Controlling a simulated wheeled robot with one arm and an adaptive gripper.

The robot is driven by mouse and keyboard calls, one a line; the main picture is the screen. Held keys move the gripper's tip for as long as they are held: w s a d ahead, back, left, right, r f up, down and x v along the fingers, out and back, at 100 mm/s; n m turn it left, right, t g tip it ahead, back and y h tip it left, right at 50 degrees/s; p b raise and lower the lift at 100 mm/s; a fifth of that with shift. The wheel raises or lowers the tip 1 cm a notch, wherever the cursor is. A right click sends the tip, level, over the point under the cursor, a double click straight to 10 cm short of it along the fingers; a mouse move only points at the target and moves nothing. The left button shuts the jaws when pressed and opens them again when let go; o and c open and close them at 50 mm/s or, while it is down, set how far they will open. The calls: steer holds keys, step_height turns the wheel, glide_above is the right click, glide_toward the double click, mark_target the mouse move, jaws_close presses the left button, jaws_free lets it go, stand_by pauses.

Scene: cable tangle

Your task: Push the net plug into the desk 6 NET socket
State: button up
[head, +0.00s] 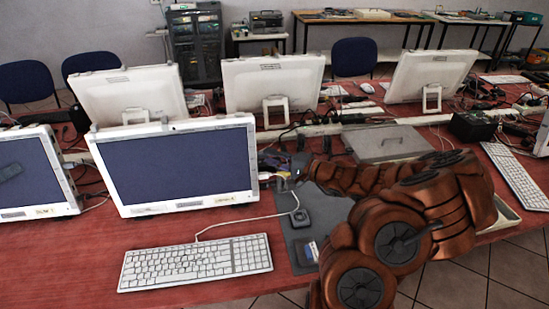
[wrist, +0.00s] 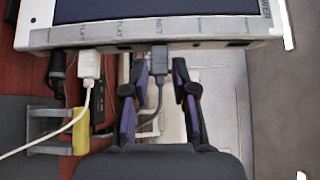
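In the wrist view, a panel edge (wrist: 215,30) carries the printed labels FLAT, NET and POWER. A dark grey plug (wrist: 158,60) stands at the edge under the NET label, in line with it. Its grey cable (wrist: 154,112) runs back toward my gripper. How deep the plug sits cannot be told. My gripper (wrist: 160,75) is open, one purple-and-black finger on each side of the plug, with gaps visible. In the head view my gripper (head: 285,166) is beside the right edge of the front monitor (head: 185,165); the plug cannot be made out there.
A white plug (wrist: 90,66) with a white cable is at a FLAT label, left of the grey plug. A black plug (wrist: 57,72) hangs further left. A yellow block (wrist: 81,132) sits by a grey bracket (wrist: 42,130). A keyboard (head: 197,262) lies in front of the monitor.

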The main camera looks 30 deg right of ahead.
steer(key=shift+o, duration=1.4)
steer(key=shift+d, duration=0.1)
steer(key=v, duration=1.2)
